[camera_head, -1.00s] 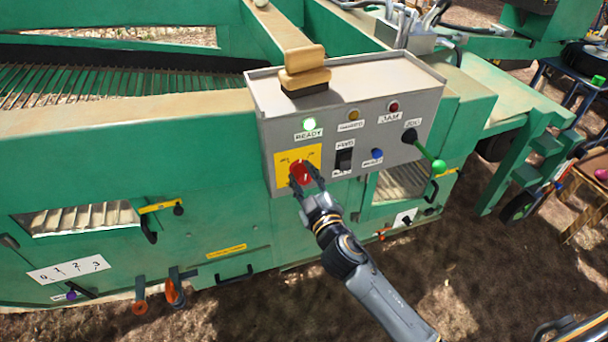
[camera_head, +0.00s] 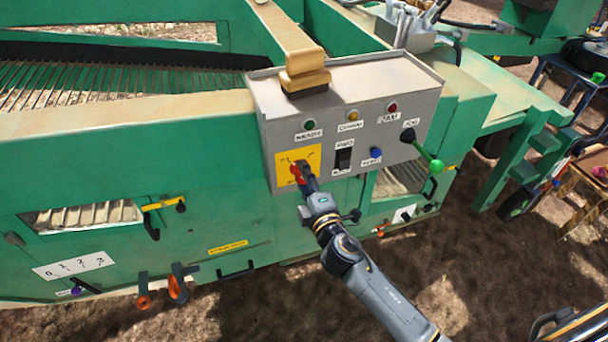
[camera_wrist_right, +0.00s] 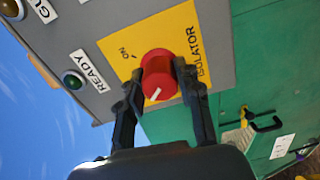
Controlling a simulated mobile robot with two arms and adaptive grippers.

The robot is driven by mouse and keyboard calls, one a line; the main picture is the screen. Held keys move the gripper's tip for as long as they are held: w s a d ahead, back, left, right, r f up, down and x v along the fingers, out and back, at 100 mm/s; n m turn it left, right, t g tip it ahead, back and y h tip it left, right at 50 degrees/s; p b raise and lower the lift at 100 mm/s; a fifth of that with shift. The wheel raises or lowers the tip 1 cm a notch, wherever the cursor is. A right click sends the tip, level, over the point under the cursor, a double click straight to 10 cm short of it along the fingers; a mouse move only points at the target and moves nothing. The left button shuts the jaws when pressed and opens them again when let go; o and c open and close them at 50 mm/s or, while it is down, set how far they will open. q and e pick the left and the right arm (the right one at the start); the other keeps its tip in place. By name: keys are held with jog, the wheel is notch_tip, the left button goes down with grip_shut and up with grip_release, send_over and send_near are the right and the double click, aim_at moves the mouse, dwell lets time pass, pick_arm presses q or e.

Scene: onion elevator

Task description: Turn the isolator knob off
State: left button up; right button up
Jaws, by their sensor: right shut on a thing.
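The red isolator knob (camera_wrist_right: 158,76) sits on a yellow plate (camera_wrist_right: 115,43) on the grey control box. Its white pointer mark faces away from the word ON, toward the lower side in the right wrist view. My right gripper (camera_head: 301,174) is shut on the knob, one finger on each side; its fingers also show in the right wrist view (camera_wrist_right: 157,82). In the head view the gripper partly hides the knob (camera_head: 295,170). The READY lamp (camera_head: 309,125) is dark green and unlit. My left gripper is not in view.
The grey box (camera_head: 375,90) also carries a black switch (camera_head: 343,158), a blue button (camera_head: 376,153) and a green-tipped lever (camera_head: 436,166). Bare ground lies in front of the green machine.

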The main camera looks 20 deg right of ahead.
jog(key=shift+r+n, duration=0.1)
jog(key=shift+n, duration=0.5)
jog(key=o, duration=1.1)
jog(key=shift+o, duration=0.2)
jog(key=shift+s, duration=0.2)
jog(key=s, duration=1.1)
jog(key=shift+s+d, duration=0.15)
jog(key=shift+s, duration=0.15)
jog(key=shift+f, duration=0.2)
